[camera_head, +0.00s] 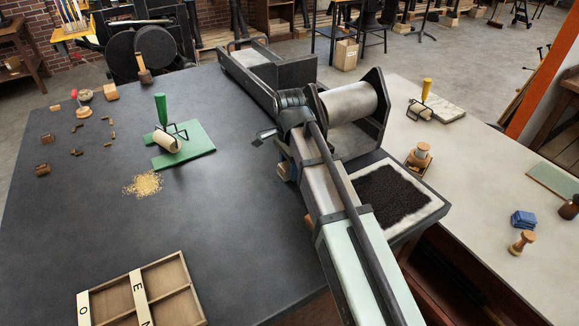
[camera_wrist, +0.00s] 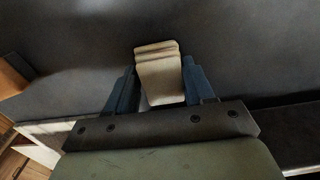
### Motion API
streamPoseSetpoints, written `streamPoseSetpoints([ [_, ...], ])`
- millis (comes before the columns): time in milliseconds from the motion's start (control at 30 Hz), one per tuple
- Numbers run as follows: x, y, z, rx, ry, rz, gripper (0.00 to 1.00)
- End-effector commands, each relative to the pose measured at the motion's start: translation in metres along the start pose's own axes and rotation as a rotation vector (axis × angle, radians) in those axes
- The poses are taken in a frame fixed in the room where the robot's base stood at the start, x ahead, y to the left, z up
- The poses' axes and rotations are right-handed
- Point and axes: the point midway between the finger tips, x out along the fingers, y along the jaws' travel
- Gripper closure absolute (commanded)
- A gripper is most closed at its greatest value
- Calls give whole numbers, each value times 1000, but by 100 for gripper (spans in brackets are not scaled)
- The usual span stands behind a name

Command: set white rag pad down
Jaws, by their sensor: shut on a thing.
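The white rag pad (camera_wrist: 158,68) is a folded, cream-coloured stack of layers. In the wrist view it sits between the two blue fingers of my gripper (camera_wrist: 158,82), which is shut on it. The dark tabletop (camera_wrist: 70,60) fills the view behind the pad. I cannot tell whether the pad touches it. In the head view my arm reaches over the right part of the dark table (camera_head: 85,225), close to the press (camera_head: 350,105).
A green mat (camera_head: 200,141) with a brayer lies left of my arm, beside yellow crumbs (camera_head: 143,184). A wooden type tray (camera_head: 170,285) lies at the front. A black-inked tray (camera_head: 395,192) is right of my arm. Blue folded cloths (camera_head: 523,219) lie on the pale bench.

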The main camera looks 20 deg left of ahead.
Motion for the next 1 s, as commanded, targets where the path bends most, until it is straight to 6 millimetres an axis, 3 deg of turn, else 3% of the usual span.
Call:
streamPoseSetpoints([
  [433,7,0,0,0,0,1,77],
  [467,6,0,0,0,0,0,44],
  [500,6,0,0,0,0,0,41],
  [700,6,0,0,0,0,0,22],
  [1000,4,0,0,0,0,0,22],
])
